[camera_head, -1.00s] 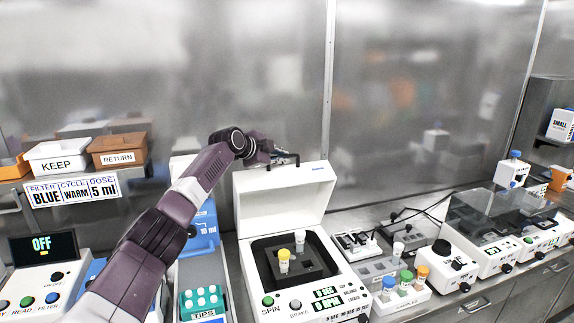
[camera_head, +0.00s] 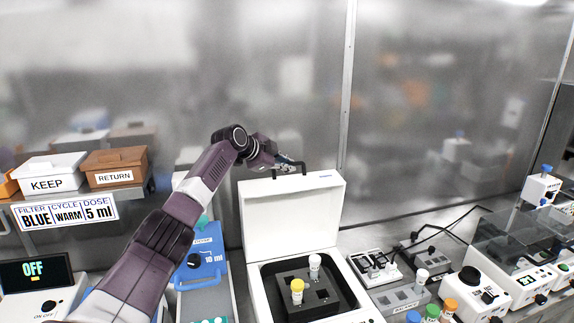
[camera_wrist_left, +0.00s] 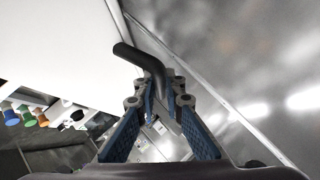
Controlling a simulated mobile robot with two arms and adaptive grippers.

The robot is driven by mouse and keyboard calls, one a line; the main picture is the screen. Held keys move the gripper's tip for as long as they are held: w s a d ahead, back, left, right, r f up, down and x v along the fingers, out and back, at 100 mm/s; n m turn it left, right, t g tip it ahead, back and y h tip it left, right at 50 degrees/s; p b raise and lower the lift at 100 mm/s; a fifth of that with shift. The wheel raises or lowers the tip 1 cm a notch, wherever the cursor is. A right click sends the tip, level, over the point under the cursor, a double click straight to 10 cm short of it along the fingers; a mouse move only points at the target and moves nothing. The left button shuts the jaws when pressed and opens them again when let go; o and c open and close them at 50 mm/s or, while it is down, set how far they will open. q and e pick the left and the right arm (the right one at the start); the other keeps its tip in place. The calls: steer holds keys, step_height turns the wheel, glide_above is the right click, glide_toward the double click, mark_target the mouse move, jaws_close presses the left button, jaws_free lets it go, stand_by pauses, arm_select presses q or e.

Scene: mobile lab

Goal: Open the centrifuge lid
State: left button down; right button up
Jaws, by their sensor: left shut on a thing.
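The white centrifuge (camera_head: 350,312) stands on the bench with its lid (camera_head: 292,218) raised upright. Inside its dark chamber, a yellow-capped tube (camera_head: 297,291) and a white-capped tube (camera_head: 315,266) stand in the black rotor. A black handle (camera_head: 290,168) sits on the lid's top edge; it also shows in the left wrist view (camera_wrist_left: 146,62). My left gripper (camera_head: 292,165) is at the handle. In the left wrist view its blue-padded fingers (camera_wrist_left: 160,98) are shut on the black handle. My right gripper is not in view.
Left of the centrifuge are a blue box (camera_head: 203,254) and my arm. KEEP (camera_head: 48,172) and RETURN (camera_head: 115,168) bins sit on a shelf at left. Capped tubes in a rack (camera_head: 404,298) and several devices crowd the right. A metal wall (camera_head: 270,90) rises behind the lid.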

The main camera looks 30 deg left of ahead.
arm_select(q)
steer(key=c, duration=2)
jaws_free()
steer(key=shift+f, duration=0.15)
steer(key=v, duration=1.2)
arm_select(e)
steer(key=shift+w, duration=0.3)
